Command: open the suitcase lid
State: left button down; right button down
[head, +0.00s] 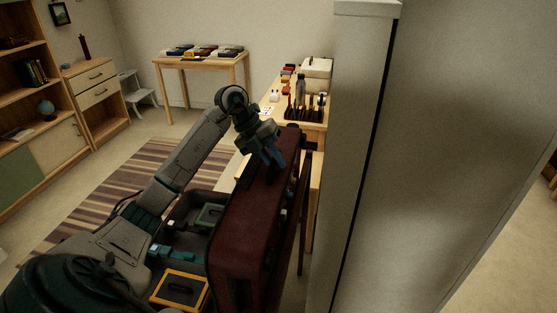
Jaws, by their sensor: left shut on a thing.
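The dark red suitcase lid (240,232) stands steeply upright at the centre of the head view. The open suitcase base (187,205) lies to its left, with several things inside. My left gripper (273,163) is at the lid's upper edge, with its fingers pointing down, and is shut on the lid. The fingertips are small and dark, so the exact point of contact is hard to see. My left arm reaches over the base and hides part of it. My right gripper is out of view.
An orange-framed case (181,289), a green case (210,215) and teal blocks (172,252) are in or by the base. A tall grey cabinet (430,160) stands close on the right. A desk (313,117) is behind the lid. The striped rug (110,190) is clear.

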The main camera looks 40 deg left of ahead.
pick_arm(q)
jog(key=shift+r, duration=0.1)
jog(key=c, duration=1.8)
grip_release()
jog(key=shift+w, duration=0.1)
jog(key=shift+a+r, duration=0.3)
jog(key=shift+r, duration=0.05)
jog(key=b+v, duration=0.2)
jog(key=v, duration=0.8)
jog(key=shift+b, duration=0.3)
jog(key=shift+d, duration=0.1)
